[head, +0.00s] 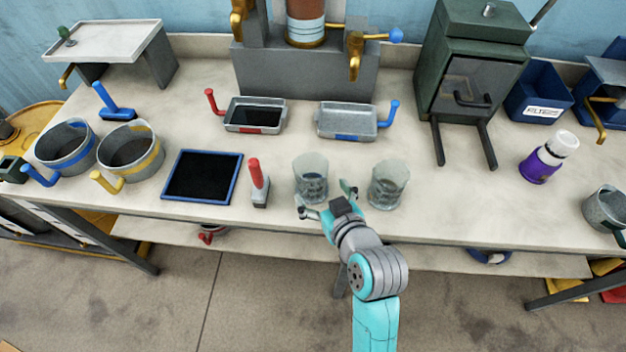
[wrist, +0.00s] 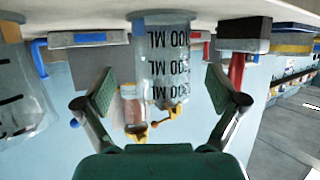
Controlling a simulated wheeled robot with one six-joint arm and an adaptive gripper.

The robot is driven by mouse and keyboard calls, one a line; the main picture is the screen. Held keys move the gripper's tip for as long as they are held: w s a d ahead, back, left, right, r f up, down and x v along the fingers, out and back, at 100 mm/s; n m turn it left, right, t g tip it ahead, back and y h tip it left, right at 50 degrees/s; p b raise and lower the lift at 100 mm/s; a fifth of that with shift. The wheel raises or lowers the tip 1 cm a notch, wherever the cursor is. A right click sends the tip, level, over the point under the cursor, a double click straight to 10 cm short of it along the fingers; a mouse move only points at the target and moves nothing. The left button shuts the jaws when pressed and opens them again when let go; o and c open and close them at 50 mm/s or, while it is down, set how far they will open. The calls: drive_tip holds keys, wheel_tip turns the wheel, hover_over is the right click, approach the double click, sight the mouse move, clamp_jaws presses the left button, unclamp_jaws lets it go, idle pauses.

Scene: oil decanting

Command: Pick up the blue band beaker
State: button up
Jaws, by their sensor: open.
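Two clear glass beakers stand upright near the front edge of the bench, the left one (head: 311,180) and the right one (head: 389,186). I cannot make out a blue band on either. My gripper (head: 325,198) is open at the front of the left beaker. In the wrist view, which is upside down, the left beaker (wrist: 165,58) with dark ML markings appears between the open fingers (wrist: 161,92), with no clear contact. The right beaker (wrist: 18,95) is at the left edge there, partly cut off.
A red-handled tool (head: 259,184) stands close left of the left beaker, beside a blue-framed black panel (head: 203,177). Trays with red (head: 254,115) and blue (head: 346,121) handles lie behind. A purple-banded bottle (head: 547,158) stands right. Bench (head: 450,205) is clear right of the right beaker.

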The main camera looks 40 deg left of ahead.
sight(307, 174)
drive_tip(key=shift+f+x, duration=0.15)
drive_tip(key=shift+x, duration=1.4)
drive_tip(key=shift+f+x, duration=0.15)
drive_tip(key=shift+x, duration=1.35)
drive_tip(key=shift+s, duration=0.1)
drive_tip(key=c, duration=1.3)
